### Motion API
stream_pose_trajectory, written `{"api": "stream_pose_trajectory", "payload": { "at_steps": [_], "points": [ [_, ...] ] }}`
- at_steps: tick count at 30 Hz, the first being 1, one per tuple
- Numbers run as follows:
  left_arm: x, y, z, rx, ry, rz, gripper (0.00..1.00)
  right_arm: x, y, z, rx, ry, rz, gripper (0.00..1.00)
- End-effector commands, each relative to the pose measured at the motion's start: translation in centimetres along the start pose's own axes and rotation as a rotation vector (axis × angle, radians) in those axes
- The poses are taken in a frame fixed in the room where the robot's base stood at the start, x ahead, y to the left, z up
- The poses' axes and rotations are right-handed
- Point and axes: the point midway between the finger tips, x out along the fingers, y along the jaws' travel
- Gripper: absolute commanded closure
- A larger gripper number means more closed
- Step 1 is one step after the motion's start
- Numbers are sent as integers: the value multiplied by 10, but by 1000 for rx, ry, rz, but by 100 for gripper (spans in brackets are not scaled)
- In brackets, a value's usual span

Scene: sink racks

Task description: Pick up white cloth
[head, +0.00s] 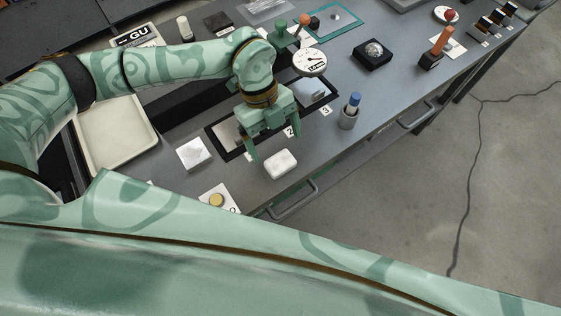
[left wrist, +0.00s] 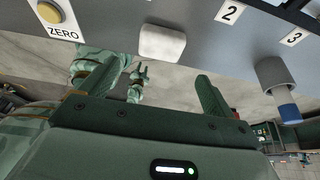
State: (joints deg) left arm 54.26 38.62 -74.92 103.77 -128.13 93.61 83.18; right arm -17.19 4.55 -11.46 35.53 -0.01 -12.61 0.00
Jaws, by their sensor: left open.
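The white cloth (head: 280,164) is a small, thick, rounded block near the front edge of the grey bench. It also shows at the top middle of the left wrist view (left wrist: 162,43). My left gripper (head: 274,143) is open and empty above the bench, just behind the cloth in the head view. In the left wrist view its fingers (left wrist: 155,85) stand apart, with the cloth beyond them, touching neither. A small green gripper (left wrist: 138,80), seemingly my right one, shows lower in the background; its jaws are too small to judge.
A grey cup with a blue-topped item (head: 349,112) stands right of the cloth. A yellow button on a white plate (head: 216,200) and a white square tile (head: 193,153) lie to its left. A pale tray (head: 118,140) is further left. A handle (head: 292,203) juts from the bench front.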

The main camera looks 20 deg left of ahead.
Motion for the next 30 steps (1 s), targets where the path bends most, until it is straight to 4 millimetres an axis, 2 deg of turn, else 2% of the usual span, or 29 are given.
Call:
{"api": "stream_pose_trajectory", "payload": {
  "at_steps": [2,8,16,23,24,29,30],
  "points": [
    [11,0,0,-2,1,1,11,2,-1,0,1,0,-2,64],
    [23,0,2,-1,0,-1,11,4,-2,0,1,-1,-2,64],
    [64,1,11,-1,1,1,11,12,-2,3,1,-5,-4,64],
    [69,1,11,0,-1,-1,11,12,-2,3,1,-5,-3,64],
    [69,1,11,0,-1,-1,14,12,-2,3,1,-6,-3,64],
    [68,1,11,0,-1,-1,58,12,-1,3,0,-6,-2,64],
    [68,1,11,0,-1,-1,59,12,-1,4,0,-6,-2,64]
  ]
}}
